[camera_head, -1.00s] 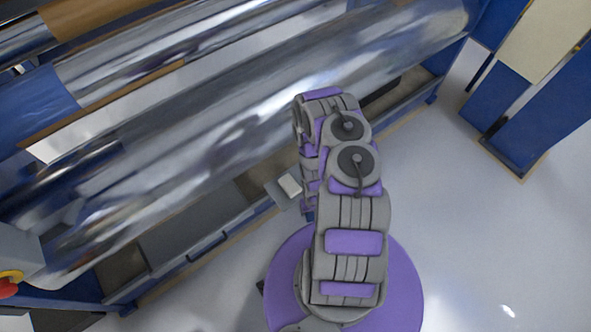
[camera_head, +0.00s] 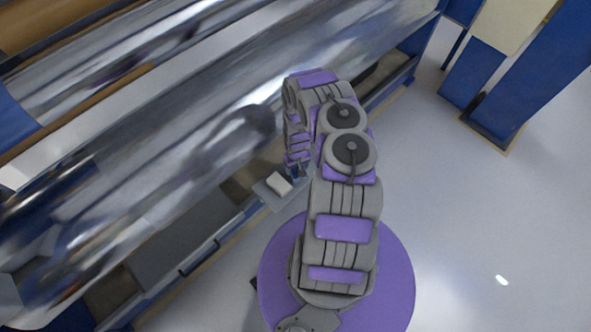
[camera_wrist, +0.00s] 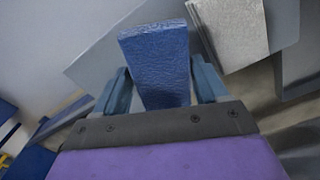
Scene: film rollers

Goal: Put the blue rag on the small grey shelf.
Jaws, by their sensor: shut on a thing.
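The blue rag (camera_wrist: 157,60) is a folded, textured block between the two fingers of my gripper (camera_wrist: 160,75) in the wrist view. My gripper is shut on it. The small grey shelf (camera_wrist: 100,62) is a flat plate below the rag in that view. In the head view the shelf (camera_head: 270,198) juts out from the machine's lower side, and my gripper (camera_head: 295,172) is at its right part. I cannot tell whether the rag touches the shelf.
A white block (camera_head: 279,183) lies on the shelf, close to the right of the rag in the wrist view (camera_wrist: 230,32). Large shiny rollers (camera_head: 200,145) run above and behind the shelf. Open pale floor (camera_head: 480,220) lies to the right. A blue post (camera_head: 515,100) stands at upper right.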

